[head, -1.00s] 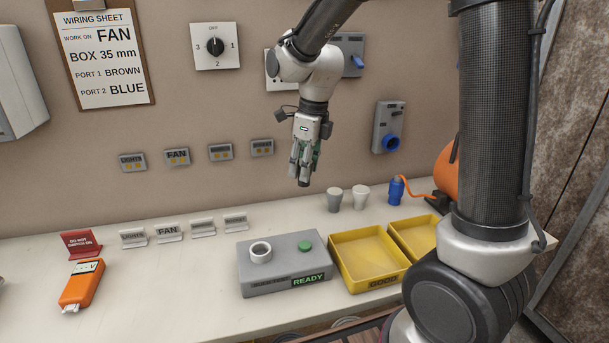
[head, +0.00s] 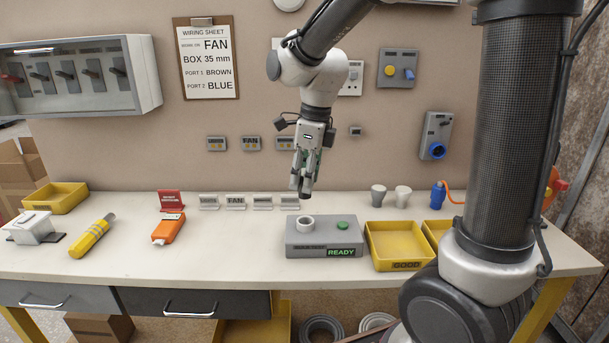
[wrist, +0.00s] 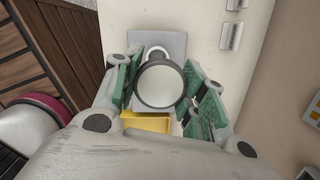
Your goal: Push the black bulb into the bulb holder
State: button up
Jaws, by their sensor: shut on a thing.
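My gripper (head: 303,189) hangs fingers down above the workbench and is shut on a round thing. In the wrist view this thing, the black bulb (wrist: 160,85), shows a dark rim around a pale face between the green finger pads. In the head view the fingers mostly hide it. The bulb holder (head: 305,224) is a pale ring on top of a grey box (head: 323,239) with a green button and a lit READY label. In the head view it is just below the fingertips, with a gap. In the wrist view the held bulb partly covers the holder (wrist: 157,52).
A yellow GOOD tray (head: 395,262) stands right of the grey box. A grey cup-shaped thing (head: 378,195) and a white one (head: 402,196) stand behind it. An orange tester (head: 168,228) and a yellow tool (head: 92,236) lie left. Bench space left of the box is clear.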

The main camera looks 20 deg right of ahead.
aim_at(305, 197)
jog(key=shift+f, duration=0.15)
jog(key=shift+f, duration=2.8)
jog(key=shift+f, duration=1.6)
jog(key=o, duration=1.1)
jog(key=r, duration=0.4)
jog(key=d+r, duration=0.1)
jog(key=r, duration=0.3)
jog(key=s+r, duration=0.1)
jog(key=r, duration=0.3)
jog(key=shift+d, duration=0.3)
jog(key=shift+f, duration=0.1)
